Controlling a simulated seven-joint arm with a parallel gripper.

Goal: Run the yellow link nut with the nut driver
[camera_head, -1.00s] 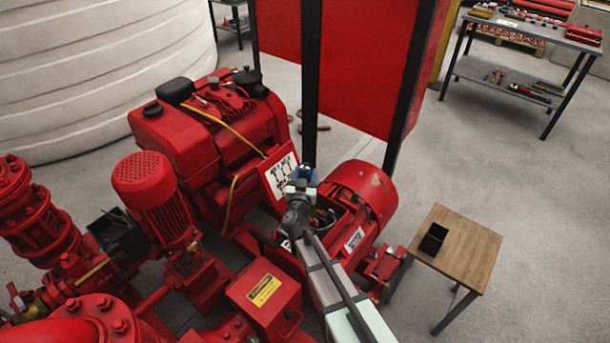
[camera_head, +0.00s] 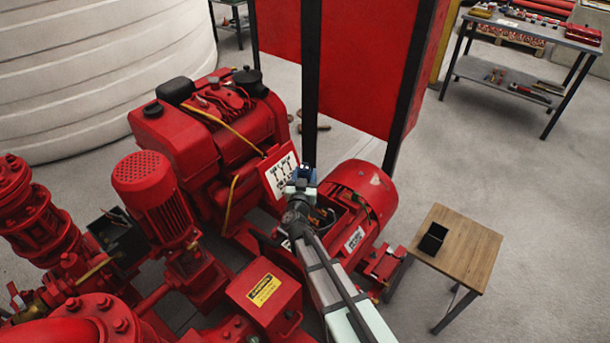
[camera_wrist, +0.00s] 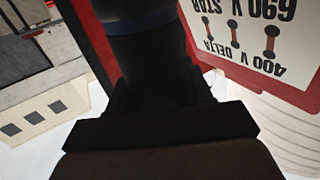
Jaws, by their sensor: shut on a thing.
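My gripper (camera_head: 300,187) is above the open terminal box of the red motor (camera_head: 362,190), in the head view. In the wrist view its dark jaws (camera_wrist: 155,105) are shut on a thick black cylinder with a blue band, which I take to be the nut driver (camera_wrist: 145,48). A small blue part of it shows at the gripper in the head view. The driver's working end is out of sight. The yellow link nut is not visible; my arm and gripper cover much of the terminal box.
A white diagram plate (camera_head: 281,175) stands beside the gripper; the wrist view shows its star and delta markings upside down. A red engine (camera_head: 205,125) is at the left. A small wooden table (camera_head: 470,250) with a black bin (camera_head: 433,238) stands right, with clear floor around it.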

